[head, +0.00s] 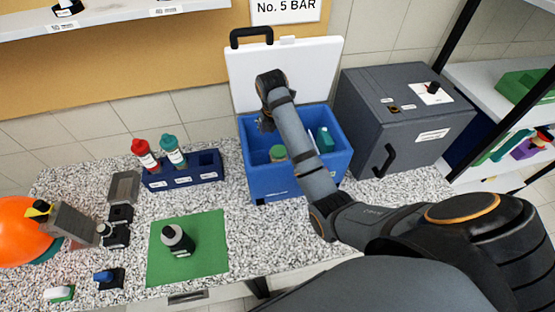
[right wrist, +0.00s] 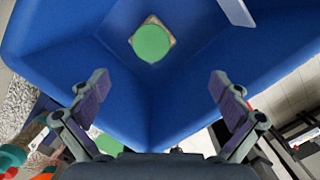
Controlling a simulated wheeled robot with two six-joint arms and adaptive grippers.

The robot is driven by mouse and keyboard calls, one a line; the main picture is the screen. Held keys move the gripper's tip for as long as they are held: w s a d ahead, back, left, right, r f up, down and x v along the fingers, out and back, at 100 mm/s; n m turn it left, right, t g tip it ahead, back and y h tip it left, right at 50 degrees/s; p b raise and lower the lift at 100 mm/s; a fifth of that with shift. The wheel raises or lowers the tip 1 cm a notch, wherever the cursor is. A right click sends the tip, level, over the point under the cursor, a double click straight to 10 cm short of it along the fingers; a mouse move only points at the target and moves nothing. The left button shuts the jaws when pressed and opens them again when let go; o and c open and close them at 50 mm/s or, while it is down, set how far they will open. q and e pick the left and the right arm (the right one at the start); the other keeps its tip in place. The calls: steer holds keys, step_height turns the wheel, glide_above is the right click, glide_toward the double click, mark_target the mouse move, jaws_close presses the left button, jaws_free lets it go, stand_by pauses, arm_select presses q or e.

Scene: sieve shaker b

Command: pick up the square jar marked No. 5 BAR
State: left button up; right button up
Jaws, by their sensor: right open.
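A squarish jar with a round green lid (head: 278,153) stands inside the open blue cooler box (head: 262,181). In the right wrist view I look down on its green lid (right wrist: 151,42) against the blue floor; no marking on it can be read. My right gripper (head: 266,122) is over the cooler's left part, above and apart from the jar. Its two fingers (right wrist: 160,88) are spread wide with nothing between them. My left gripper is not in view.
The cooler's white lid (head: 315,70) stands open behind. A teal item (head: 325,140) is in its right part. A grey cabinet (head: 400,120) stands to the right. A blue rack (head: 183,175) with red and teal bottles and a green mat (head: 205,265) with a dark bottle are left.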

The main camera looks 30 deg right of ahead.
mark_target(278, 150)
step_height(278, 150, down, 2)
steer(key=shift+w+d+f+b, duration=0.1)
steer(key=shift+f+b, duration=0.15)
steer(key=shift+b, duration=0.45)
steer(key=shift+w+f+p, duration=0.5)
steer(key=shift+w+f, duration=0.35)
steer(key=shift+f, duration=0.25)
steer(key=shift+s+f+p, duration=0.1)
steer(key=shift+f+p, duration=0.05)
steer(key=shift+p, duration=0.2)
steer(key=f+p, duration=0.1)
steer(key=f, duration=0.1)
steer(key=d+f+p, duration=0.1)
steer(key=shift+f, duration=0.35)
steer(key=shift+w+f, duration=0.25)
steer(key=shift+f, duration=0.1)
steer(key=shift+w+f, duration=0.1)
steer(key=shift+w, duration=0.05)
steer(key=c, duration=0.6)
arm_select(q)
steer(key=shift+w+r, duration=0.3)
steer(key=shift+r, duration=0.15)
arm_select(e)
steer(key=c, duration=1)
